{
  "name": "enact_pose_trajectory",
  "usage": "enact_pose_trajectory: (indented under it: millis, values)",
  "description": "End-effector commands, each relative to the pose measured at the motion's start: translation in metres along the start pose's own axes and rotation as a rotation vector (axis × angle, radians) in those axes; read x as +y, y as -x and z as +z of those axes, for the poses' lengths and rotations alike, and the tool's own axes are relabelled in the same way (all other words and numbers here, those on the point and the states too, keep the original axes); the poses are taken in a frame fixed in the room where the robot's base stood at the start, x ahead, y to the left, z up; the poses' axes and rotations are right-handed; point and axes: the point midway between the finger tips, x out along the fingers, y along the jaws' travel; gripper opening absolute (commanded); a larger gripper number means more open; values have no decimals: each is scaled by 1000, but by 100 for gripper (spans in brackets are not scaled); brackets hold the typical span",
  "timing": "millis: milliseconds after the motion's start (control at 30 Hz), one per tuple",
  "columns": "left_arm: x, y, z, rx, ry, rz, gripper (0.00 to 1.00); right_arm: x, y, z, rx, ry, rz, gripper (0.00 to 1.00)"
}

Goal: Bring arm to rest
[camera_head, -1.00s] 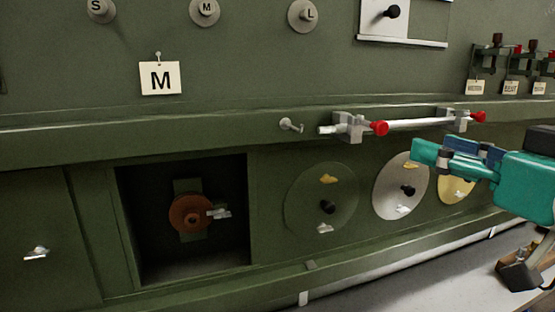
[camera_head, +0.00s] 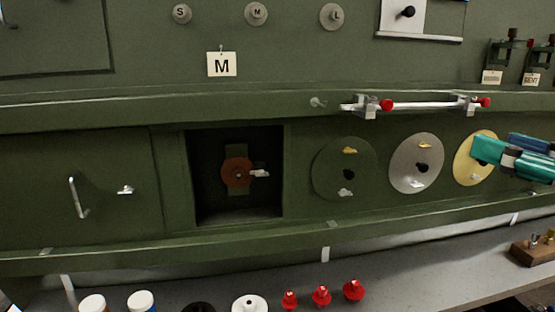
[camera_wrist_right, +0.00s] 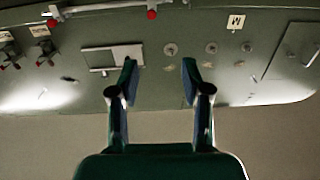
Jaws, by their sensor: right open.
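My right gripper (camera_head: 492,152) shows at the right edge of the head view, teal with dark blue parts, in front of the yellow disc (camera_head: 468,160). In the right wrist view its two fingers (camera_wrist_right: 158,85) stand wide apart with nothing between them. The green fuselage wall shows beyond the fingers, apart from them. My left gripper is in neither view.
An open recess (camera_head: 208,190) holds a brown round part (camera_head: 237,172). A silver bar (camera_head: 425,106) with red knobs sits on the ledge. A grey shelf (camera_head: 400,260) below carries red parts (camera_head: 321,295), white-and-blue jars (camera_head: 141,302) and a wooden block (camera_head: 530,252).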

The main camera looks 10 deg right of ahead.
Motion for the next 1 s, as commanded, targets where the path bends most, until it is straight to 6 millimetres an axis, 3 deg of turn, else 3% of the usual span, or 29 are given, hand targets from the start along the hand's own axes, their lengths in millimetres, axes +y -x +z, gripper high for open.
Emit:
enact_pose_trajectory:
  millis: [67, 367, 567, 667, 767, 900, 1000]
  values:
    - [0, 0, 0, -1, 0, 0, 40, 5, -4, 5, -17, 2, 20, 48]
    - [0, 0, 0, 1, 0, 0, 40, 2, -61, 55, -176, 33, 44, 48]
    - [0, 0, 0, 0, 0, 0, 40, -5, -103, 113, -326, 51, 44, 48]
    - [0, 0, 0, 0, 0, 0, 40, -10, -126, 157, -431, 54, 37, 48]
    - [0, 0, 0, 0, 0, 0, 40, -18, -150, 219, -564, 45, 22, 48]
    - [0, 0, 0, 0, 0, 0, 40, -32, -171, 325, -772, 12, -14, 48]
    - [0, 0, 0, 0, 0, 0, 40, -44, -171, 402, -915, -28, -42, 48]
